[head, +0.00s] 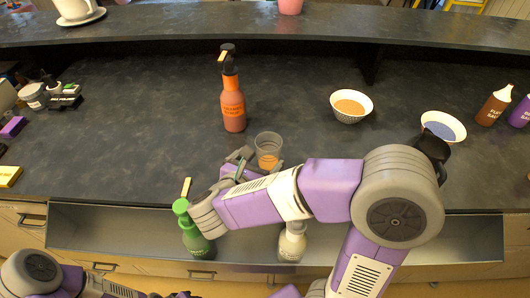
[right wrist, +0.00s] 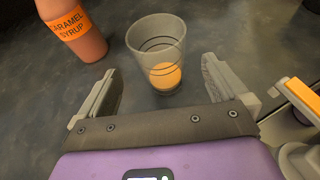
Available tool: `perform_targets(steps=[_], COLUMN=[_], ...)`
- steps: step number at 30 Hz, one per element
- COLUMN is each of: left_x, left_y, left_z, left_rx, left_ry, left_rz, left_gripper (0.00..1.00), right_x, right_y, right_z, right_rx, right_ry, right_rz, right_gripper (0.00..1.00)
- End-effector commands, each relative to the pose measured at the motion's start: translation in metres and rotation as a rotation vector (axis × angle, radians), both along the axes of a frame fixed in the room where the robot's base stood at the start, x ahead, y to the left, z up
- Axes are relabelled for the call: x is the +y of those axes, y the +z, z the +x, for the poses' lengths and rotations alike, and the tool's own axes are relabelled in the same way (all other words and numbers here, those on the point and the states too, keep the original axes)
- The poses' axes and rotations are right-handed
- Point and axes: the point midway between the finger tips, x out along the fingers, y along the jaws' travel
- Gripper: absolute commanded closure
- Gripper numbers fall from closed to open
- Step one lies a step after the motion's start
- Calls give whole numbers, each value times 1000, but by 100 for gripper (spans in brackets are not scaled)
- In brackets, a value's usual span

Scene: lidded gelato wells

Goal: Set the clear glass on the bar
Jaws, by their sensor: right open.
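The clear glass (head: 268,146) stands upright on the dark counter, with an orange layer in its bottom. It also shows in the right wrist view (right wrist: 157,44). My right gripper (head: 243,166) is open and empty, low over the counter beside the glass. In the right wrist view its fingers (right wrist: 160,88) are spread, with the glass ahead of the gap between them; I see no contact. The bar, a raised dark ledge (head: 190,22), runs along the back of the counter. My left arm is at the bottom left of the head view; its gripper does not show.
The caramel syrup bottle (head: 232,104) stands just behind and left of the glass. Two bowls (head: 351,106) (head: 443,126) stand to the right. A green bottle (head: 193,234) and a white bottle (head: 292,242) stand in the front trough. A white cup (head: 73,9) and pink pot (head: 290,5) are on the ledge.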

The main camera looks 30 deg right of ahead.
Motion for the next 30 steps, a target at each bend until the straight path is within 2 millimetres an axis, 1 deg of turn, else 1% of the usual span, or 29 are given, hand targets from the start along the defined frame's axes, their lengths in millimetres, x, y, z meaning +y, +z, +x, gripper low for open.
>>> perform_targets(steps=[1, 3, 6, 10, 15, 30], left_x=[0, 0, 0, 0, 0, 0], left_y=[3, 4, 6, 7, 8, 8], left_z=[0, 0, 0, 0, 0, 0], left_rx=[0, 0, 0, 0, 0, 0], left_ry=[0, 0, 0, 0, 0, 0], left_rz=[0, 0, 0, 0, 0, 0], left_gripper=[57, 57, 57, 57, 57, 57], right_x=[10, 22, 35, 48, 54, 54], right_y=[6, 11, 17, 22, 25, 25], right_z=[-6, -15, -26, -35, -40, -40], right_rx=[-1, -1, 1, 1, 2, 2], right_ry=[6, 5, 5, 3, 1, 0], right_rz=[-1, -1, -2, -1, -1, -1], right_gripper=[0, 0, 0, 0, 0, 0])
